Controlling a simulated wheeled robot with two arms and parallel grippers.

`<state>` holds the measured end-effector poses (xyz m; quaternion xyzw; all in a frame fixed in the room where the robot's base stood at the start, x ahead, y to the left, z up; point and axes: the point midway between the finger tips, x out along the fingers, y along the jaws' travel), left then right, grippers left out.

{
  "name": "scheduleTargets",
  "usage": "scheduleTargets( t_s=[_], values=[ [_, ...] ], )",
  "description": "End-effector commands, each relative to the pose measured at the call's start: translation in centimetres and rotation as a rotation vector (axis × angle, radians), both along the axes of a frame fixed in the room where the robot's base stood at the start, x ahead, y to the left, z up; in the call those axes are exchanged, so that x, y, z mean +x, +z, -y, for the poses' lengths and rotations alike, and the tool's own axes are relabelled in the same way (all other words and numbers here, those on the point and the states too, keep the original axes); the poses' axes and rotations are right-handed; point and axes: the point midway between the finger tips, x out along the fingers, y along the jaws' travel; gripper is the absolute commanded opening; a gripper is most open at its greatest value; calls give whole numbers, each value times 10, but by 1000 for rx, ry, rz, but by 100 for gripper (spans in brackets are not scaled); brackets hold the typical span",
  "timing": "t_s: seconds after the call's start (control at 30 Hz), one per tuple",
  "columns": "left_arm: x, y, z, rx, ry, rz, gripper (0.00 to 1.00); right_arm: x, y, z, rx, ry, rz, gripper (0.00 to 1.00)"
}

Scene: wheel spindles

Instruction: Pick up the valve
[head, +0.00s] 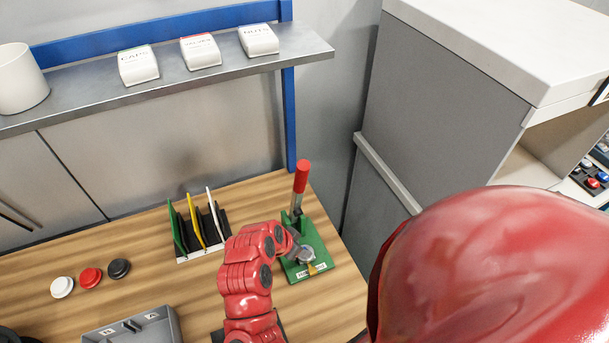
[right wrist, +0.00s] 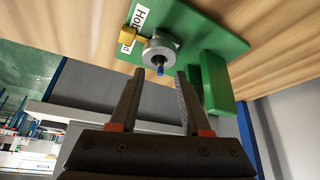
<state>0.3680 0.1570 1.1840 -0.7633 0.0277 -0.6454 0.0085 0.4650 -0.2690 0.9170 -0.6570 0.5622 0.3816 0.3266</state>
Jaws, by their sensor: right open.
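A small blue-tipped pin, which looks like the valve (right wrist: 160,71), stands in a round silver holder (right wrist: 158,50) on a green fixture base (right wrist: 218,40). A yellow piece (right wrist: 133,37) sits beside the holder. My right gripper (right wrist: 160,76) is open, and its two fingers point at the holder with the blue tip between them in the picture. I cannot tell whether they touch it. In the head view, my red right arm reaches the green base (head: 318,289) from the left, and the valve is too small to make out. My left gripper is not in view.
A red-handled lever (head: 301,178) rises at the back of the fixture. A rack with green, yellow and white plates (head: 197,228) stands to its left. White, red and black caps (head: 90,278) and a grey tray (head: 130,328) lie further left. A grey cabinet (head: 440,110) stands right.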

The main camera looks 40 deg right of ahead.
Motion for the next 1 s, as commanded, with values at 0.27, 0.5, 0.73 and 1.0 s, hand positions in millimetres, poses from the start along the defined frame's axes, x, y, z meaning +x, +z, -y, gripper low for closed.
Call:
scheduleTargets(
  t_s=[0.27,0.5,0.73,1.0],
  values=[
    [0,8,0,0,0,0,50,2,-18,11,-1,0,1,48],
    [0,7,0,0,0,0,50,3,-19,11,-2,2,2,44],
    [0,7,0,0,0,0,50,2,-19,11,-2,2,2,3],
    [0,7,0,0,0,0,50,2,-19,11,-2,2,2,0]
  ],
)
